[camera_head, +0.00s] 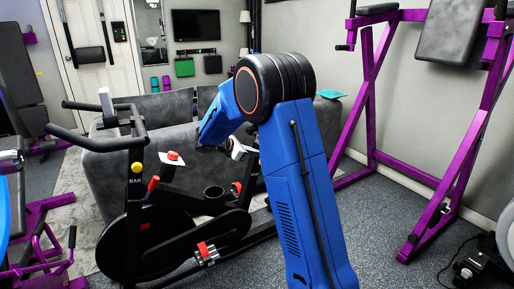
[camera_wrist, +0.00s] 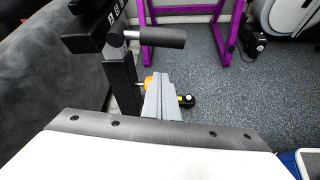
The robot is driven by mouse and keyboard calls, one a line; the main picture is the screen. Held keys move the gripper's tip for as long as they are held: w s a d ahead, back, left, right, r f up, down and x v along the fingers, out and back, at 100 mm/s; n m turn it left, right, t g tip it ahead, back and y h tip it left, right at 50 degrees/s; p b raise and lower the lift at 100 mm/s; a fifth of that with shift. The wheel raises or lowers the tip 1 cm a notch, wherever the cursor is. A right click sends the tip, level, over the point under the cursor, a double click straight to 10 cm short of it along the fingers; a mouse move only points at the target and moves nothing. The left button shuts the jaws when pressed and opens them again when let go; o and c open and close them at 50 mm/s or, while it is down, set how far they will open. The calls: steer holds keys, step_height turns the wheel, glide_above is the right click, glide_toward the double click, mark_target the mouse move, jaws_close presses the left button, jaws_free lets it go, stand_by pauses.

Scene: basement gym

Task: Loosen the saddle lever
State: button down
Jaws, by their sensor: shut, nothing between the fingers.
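The exercise bike (camera_head: 135,215) stands left of my blue arm in the head view; its saddle end is largely behind the arm. In the wrist view, my gripper (camera_wrist: 165,92) is shut and empty. An orange knob (camera_wrist: 148,82) shows just left of the fingers, by the post. A black-ended piece with a yellow band (camera_wrist: 187,100) shows just right of them. I cannot tell whether the fingers touch either, or which is the saddle lever. In the head view, the gripper (camera_head: 237,148) is small and partly hidden.
A grey horizontal cylinder (camera_wrist: 158,38) is above the fingers in the wrist view. A grey sofa (camera_head: 100,170) stands behind the bike. A purple frame machine (camera_head: 440,190) is on the right. Open floor (camera_head: 390,245) lies between it and my arm.

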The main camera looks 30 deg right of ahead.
steer(key=v, duration=1)
steer(key=shift+w, duration=0.15)
steer(key=shift+r, duration=0.15)
steer(key=s+r+m+y, duration=0.3)
steer(key=s+m, duration=0.1)
steer(key=s, duration=0.8)
steer(key=s+a+f+m+t+y, duration=0.1)
steer(key=s+a+m+y, duration=0.2)
steer(key=s, duration=0.8)
steer(key=s+a+f+m+t+y, duration=0.1)
steer(key=s+a+m+y, duration=0.2)
steer(key=s, duration=0.9)
steer(key=s+a+f+m+t+y, duration=0.1)
steer(key=s+a+f+m+y, duration=0.1)
steer(key=s+a+m, duration=0.2)
steer(key=s+m, duration=0.3)
steer(key=s, duration=0.4)
steer(key=shift+s+y, duration=0.25)
steer(key=shift+y, duration=0.15)
